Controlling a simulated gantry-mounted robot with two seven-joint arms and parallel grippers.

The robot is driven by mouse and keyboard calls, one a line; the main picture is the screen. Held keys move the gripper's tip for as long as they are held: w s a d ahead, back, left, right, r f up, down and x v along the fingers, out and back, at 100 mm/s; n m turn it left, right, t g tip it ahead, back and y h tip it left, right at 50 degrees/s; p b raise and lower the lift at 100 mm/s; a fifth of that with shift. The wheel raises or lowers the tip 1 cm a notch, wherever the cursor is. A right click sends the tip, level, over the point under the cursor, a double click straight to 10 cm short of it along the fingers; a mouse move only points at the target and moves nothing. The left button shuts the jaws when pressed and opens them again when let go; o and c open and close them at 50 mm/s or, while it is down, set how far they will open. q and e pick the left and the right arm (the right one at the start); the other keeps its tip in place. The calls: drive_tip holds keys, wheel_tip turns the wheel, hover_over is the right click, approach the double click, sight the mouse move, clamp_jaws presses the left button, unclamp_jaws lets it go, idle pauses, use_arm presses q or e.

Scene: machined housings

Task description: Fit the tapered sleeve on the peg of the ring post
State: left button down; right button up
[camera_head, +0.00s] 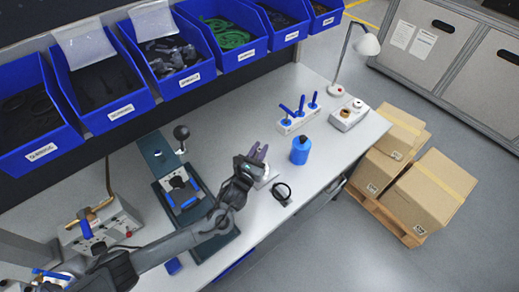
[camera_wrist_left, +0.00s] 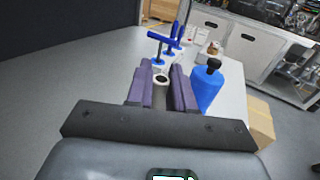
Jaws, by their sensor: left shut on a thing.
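My left gripper (camera_head: 260,151) is over the middle of the bench, its purple-grey fingers pointing away from the arm. In the left wrist view the fingers (camera_wrist_left: 161,72) stand either side of a small pale round piece with a dark hole (camera_wrist_left: 161,80), apparently the tapered sleeve, and are shut on it. In the head view the fingers hide this piece. A pale block (camera_head: 348,114) with a tan ring and a round top stands at the bench's right end; it may be the ring post, but its peg is not clear. My right gripper is not in view.
A blue bottle (camera_head: 300,150) and a rack of blue-handled tools (camera_head: 297,121) stand beyond my gripper. A fixture (camera_head: 181,188) is to the left; a lamp (camera_head: 367,45) is at the back right.

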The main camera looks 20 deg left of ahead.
use_arm(q)
drive_tip(key=shift+f, duration=0.55)
drive_tip(key=shift+f+b, duration=0.5)
drive_tip(key=shift+f, duration=0.1)
idle(0.4)
drive_tip(key=c, duration=0.9)
unclamp_jaws()
drive_tip(key=shift+s, duration=0.55)
drive_tip(key=s, duration=0.9)
drive_tip(key=shift+s+a+p, duration=0.3)
drive_tip(key=shift+s+p, duration=0.05)
drive_tip(key=shift+p, duration=0.1)
